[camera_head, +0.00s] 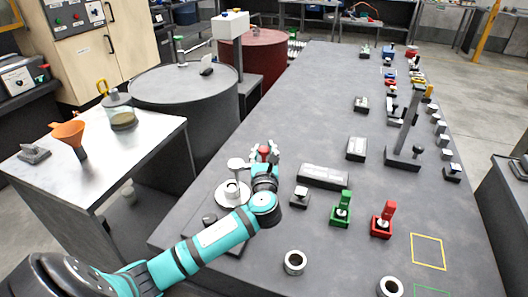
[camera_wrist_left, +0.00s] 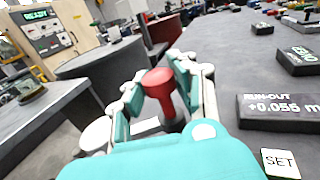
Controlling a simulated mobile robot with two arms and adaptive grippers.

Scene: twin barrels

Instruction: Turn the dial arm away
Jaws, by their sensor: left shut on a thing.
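A red knob (camera_head: 264,151) stands between the fingertips of my left gripper (camera_head: 265,154). In the left wrist view the red knob (camera_wrist_left: 158,83) is upright, with a teal finger on each side, and my left gripper (camera_wrist_left: 155,92) is shut on it. A white bar (camera_wrist_left: 146,126) shows below the knob, partly hidden by my fingers; it seems to belong to the dial arm. A white round head (camera_head: 236,164) and a white disc with a hub (camera_head: 232,191) are left of my gripper. My right gripper is not in view.
A run-out display (camera_wrist_left: 282,107) reading about +0.055 and a SET button (camera_head: 300,198) are right of my gripper. Green (camera_head: 341,210) and red (camera_head: 382,222) clamps stand farther right. A dark barrel (camera_head: 200,105) and a side table (camera_head: 100,160) are to the left.

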